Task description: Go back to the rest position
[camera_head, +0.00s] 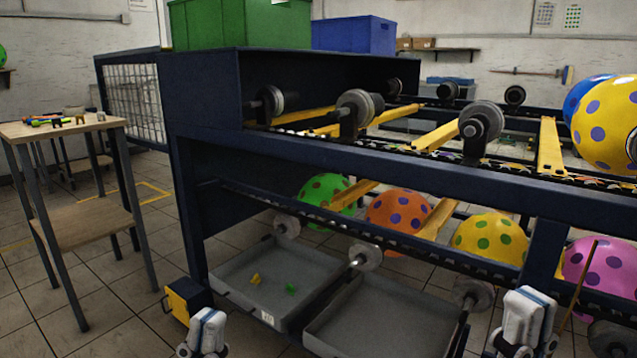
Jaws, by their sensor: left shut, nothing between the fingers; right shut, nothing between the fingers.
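The white and blue part of my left arm (207,330) shows at the bottom edge, left of the middle, in front of the grey trays. The white and blue part of my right arm (525,320) shows at the bottom right, in front of the machine's lower level. No gripper fingers show in the head view. Neither arm part shown holds anything.
A dark blue balloon machine (205,95) with rollers fills the middle and right. Several dotted balloons, one yellow (608,124), sit on it. Grey trays (230,275) lie below. A wooden table (60,128) stands left.

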